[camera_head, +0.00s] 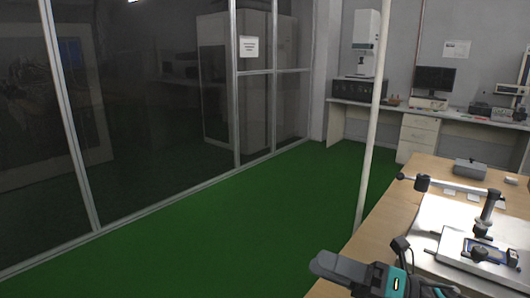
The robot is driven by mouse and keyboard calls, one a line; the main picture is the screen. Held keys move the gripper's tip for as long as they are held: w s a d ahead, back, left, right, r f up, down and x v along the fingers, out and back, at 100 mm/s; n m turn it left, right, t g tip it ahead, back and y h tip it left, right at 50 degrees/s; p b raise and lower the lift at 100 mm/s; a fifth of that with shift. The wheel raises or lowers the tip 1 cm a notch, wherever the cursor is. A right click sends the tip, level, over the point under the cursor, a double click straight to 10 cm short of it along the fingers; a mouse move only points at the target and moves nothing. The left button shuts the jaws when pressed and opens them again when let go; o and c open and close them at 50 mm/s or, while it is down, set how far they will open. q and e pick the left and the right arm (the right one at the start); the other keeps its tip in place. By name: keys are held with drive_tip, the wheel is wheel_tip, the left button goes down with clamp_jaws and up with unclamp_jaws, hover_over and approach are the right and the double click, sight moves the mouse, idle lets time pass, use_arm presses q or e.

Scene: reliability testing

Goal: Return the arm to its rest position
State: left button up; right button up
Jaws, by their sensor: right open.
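My right gripper (338,268) is at the bottom of the head view, right of centre. It is dark grey with a teal patch and points left. It is open, and I see nothing held in it. It is in front of the near left edge of the wooden table (392,204). The rest of its arm is mostly cut off by the bottom edge of the picture. My left gripper is not in view.
A jointed test rig (455,186) stands over a white plate (437,216) on the table, with a dark device (484,250) below. A pale pole (369,150) rises by the table. Glass partition (150,120) at left. The green floor (225,225) is clear.

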drive_tip(key=s+d+f+m+t+h, duration=0.2)
drive_tip(key=f+m+h, duration=0.3)
drive_tip(key=m, duration=0.6)
drive_tip(key=s+d+f+m+t+h, duration=0.2)
drive_tip(key=f+m+h, duration=0.4)
drive_tip(key=f+m, duration=0.4)
drive_tip(key=s+d+f+m+t+h+p, duration=0.1)
drive_tip(key=s+d+f+m+t+h, duration=0.1)
drive_tip(key=f+m, duration=0.5)
drive_tip(key=s+m+t+h, duration=0.1)
drive_tip(key=s+m+h, duration=0.1)
drive_tip(key=m, duration=0.3)
drive_tip(key=shift+f+h, duration=0.15)
drive_tip(key=shift+h, duration=0.65)
drive_tip(key=s+f+m+g, duration=0.1)
drive_tip(key=s, duration=0.1)
drive_tip(key=s+f+m, duration=0.1)
drive_tip(key=s+f, duration=0.1)
drive_tip(key=s+f+m+g+h, duration=0.1)
drive_tip(key=s+f, duration=0.1)
drive_tip(key=shift+d+m+g, duration=0.3)
drive_tip(key=shift+m, duration=0.1)
drive_tip(key=shift+c, duration=0.2)
